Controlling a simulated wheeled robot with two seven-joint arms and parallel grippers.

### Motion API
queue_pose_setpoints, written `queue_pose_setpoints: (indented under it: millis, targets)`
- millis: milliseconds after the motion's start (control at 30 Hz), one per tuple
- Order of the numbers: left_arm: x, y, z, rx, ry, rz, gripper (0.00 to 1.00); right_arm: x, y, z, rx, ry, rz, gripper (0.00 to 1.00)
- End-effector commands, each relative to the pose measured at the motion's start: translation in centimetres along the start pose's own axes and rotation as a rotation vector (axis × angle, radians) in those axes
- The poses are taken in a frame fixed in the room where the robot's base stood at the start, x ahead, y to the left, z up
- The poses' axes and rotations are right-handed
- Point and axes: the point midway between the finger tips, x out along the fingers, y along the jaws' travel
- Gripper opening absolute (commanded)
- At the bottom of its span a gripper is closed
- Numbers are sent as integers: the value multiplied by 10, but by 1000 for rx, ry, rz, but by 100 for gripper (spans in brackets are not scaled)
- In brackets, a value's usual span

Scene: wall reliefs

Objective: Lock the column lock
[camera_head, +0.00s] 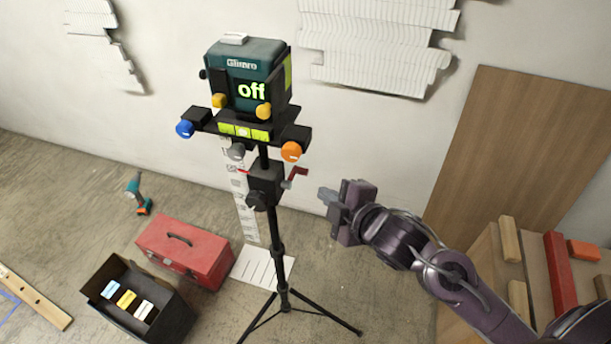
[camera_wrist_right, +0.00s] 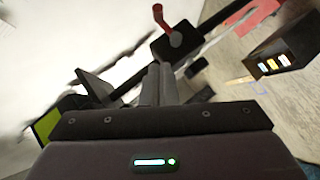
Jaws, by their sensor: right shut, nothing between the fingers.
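A tripod (camera_head: 272,230) carries a black column block (camera_head: 265,184) below the head. A red lever (camera_head: 297,174) sticks out from the block's right side, its handle pointing right and slightly up. I take this lever as the column lock. My right gripper (camera_head: 332,199) is shut and empty, to the right of the lever and a little lower, with a gap between. In the right wrist view the shut fingers (camera_wrist_right: 158,84) point toward the block (camera_wrist_right: 178,42) and the red lever (camera_wrist_right: 159,15), which stand beyond the tips. My left gripper is not in view.
A green instrument (camera_head: 247,75) reading "off" tops the tripod, with blue (camera_head: 185,129) and orange (camera_head: 291,151) knobs below. A red toolbox (camera_head: 185,252), an open black box (camera_head: 137,300) and a drill (camera_head: 137,194) lie on the floor. A wooden rack (camera_head: 520,275) stands right of my arm.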

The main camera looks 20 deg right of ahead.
Motion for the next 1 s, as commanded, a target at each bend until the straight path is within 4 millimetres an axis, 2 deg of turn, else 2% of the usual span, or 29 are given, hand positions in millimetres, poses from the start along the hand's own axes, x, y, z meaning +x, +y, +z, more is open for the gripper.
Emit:
queue_pose_setpoints:
  millis: [133,233,600,800,1000]
  targets:
    - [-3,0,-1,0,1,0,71,10,2,0,3,-1,2,0]
    - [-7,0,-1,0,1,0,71,25,3,0,4,0,2,0]
    - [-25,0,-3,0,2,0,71,102,3,-2,4,0,1,0]
    - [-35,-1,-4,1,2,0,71,120,2,21,1,-3,0,0]
    - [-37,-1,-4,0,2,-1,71,128,0,28,1,0,0,0]
